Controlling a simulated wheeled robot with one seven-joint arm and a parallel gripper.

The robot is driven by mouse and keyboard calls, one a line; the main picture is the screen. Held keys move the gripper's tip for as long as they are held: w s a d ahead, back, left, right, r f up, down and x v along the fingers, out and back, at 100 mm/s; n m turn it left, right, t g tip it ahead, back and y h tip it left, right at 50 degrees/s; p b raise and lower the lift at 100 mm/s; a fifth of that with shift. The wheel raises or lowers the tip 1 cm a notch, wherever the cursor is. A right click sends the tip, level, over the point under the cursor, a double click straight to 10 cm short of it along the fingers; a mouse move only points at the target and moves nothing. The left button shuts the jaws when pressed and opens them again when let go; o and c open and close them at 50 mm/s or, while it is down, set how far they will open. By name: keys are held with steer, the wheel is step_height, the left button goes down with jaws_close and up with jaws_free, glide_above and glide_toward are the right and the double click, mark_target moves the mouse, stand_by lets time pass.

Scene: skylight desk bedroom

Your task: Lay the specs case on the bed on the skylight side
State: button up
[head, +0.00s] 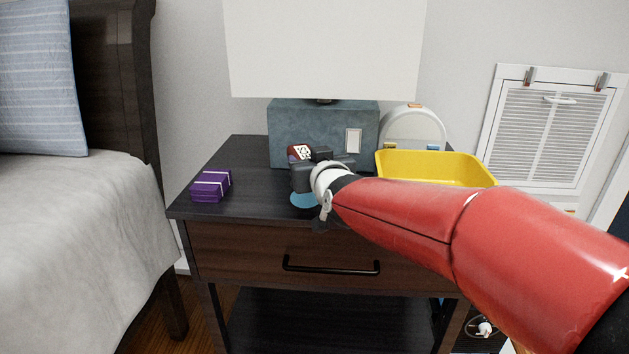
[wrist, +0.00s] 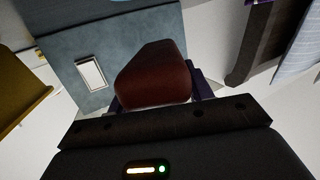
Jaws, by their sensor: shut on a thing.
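The specs case looks to be the dark red, rounded case (wrist: 153,72) between my fingers in the wrist view. In the head view its red end with a white pattern (head: 300,152) shows just past my gripper (head: 305,166). My gripper (wrist: 157,98) is shut on it, over the dark nightstand (head: 250,155). My fingers hide part of the case. The bed (head: 75,240) with a grey-white cover is at the left of the head view, and its near top is bare. No skylight is in view.
A purple ribboned box (head: 211,185) sits on the nightstand's left side. A blue-grey lamp base (head: 315,125), a yellow bin (head: 435,166) and a round-topped white object (head: 414,128) stand behind and right. A blue disc (head: 305,200) lies below my gripper. A striped pillow (head: 40,80) is on the bed.

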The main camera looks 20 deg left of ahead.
mark_target(310, 199)
steer(key=shift+f, duration=2.6)
steer(key=shift+f+b, duration=0.2)
steer(key=shift+b, duration=0.2)
steer(key=o, duration=1)
steer(key=shift+r, duration=0.1)
steer(key=shift+r, duration=0.1)
